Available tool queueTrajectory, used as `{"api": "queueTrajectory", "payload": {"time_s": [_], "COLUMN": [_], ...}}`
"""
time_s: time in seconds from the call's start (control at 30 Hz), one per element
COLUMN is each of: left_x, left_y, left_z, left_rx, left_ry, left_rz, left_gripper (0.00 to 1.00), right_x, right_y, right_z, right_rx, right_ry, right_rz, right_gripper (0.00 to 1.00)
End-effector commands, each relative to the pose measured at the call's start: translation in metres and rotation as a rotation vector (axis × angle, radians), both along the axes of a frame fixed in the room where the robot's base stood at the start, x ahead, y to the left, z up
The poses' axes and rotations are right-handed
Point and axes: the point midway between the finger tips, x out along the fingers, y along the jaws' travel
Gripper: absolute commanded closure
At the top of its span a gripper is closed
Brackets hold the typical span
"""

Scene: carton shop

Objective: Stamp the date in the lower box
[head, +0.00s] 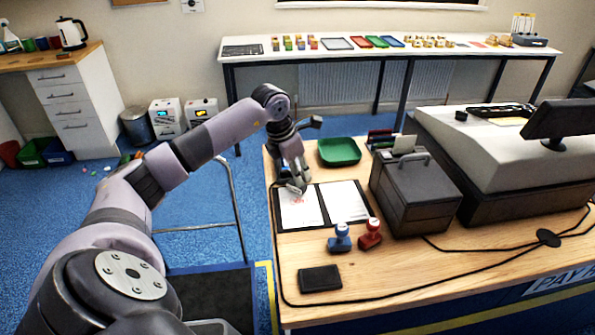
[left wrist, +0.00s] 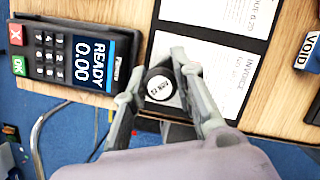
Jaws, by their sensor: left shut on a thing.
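My left gripper (head: 296,181) is over the left sheet (head: 300,208) in a black folder (head: 321,226) on the wooden counter. In the left wrist view my left gripper (left wrist: 160,92) is shut on a stamp with a round black top (left wrist: 160,86) and a small white label. My right gripper is out of view.
A blue stamp (head: 340,238) and a red stamp (head: 370,234) stand in front of the folder, near a black pad (head: 320,279). A green tray (head: 339,151) lies behind. A dark metal box (head: 415,190) stands right. A card terminal (left wrist: 68,50) is beside the folder.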

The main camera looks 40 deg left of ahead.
Motion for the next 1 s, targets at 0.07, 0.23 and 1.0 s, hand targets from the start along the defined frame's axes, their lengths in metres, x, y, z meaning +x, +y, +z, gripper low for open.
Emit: {"api": "queueTrajectory", "payload": {"time_s": [0.07, 0.23, 1.0], "left_x": [0.0000, -0.0001, -0.0004], "left_y": [0.0001, 0.0002, -0.0001], "left_z": [-0.0015, -0.0036, -0.0094], "left_rx": [0.000, 0.000, 0.000], "left_ry": [0.000, 0.000, 0.002], "left_rz": [0.000, 0.000, 0.000], "left_gripper": [0.93, 0.93, 0.93], "right_x": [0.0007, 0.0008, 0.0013], "right_y": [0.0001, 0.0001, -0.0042], "right_z": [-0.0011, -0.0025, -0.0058], "right_rx": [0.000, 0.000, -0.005], "right_ry": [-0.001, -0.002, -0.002], "right_rz": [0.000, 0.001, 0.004], "right_gripper": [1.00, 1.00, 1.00]}}
